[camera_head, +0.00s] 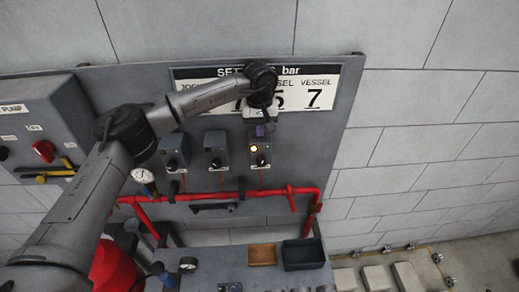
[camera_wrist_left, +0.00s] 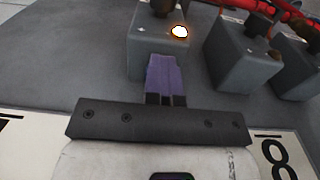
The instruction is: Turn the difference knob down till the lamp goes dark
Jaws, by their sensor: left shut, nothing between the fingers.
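Three grey pressure switch boxes hang in a row on the wall panel. The right box (camera_head: 260,154) has a lit yellow-white lamp (camera_head: 253,148) and a dark knob (camera_head: 261,161) on its front. In the left wrist view the lamp (camera_wrist_left: 180,31) glows, and a dark knob (camera_wrist_left: 163,8) shows at the top edge, partly cut off. Labels are too small to read. My left gripper (camera_head: 260,130) is shut and empty, just above the right box. Its purple fingers (camera_wrist_left: 163,76) point at the box in the wrist view; whether they touch it I cannot tell. My right gripper is not in view.
The middle box (camera_head: 217,149) and left box (camera_head: 174,152) sit close beside it. A white sign (camera_head: 345,92) is behind my gripper. Red pipes (camera_head: 230,195) run below. A brown tray (camera_head: 262,254) and dark tray (camera_head: 303,254) stand lower down.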

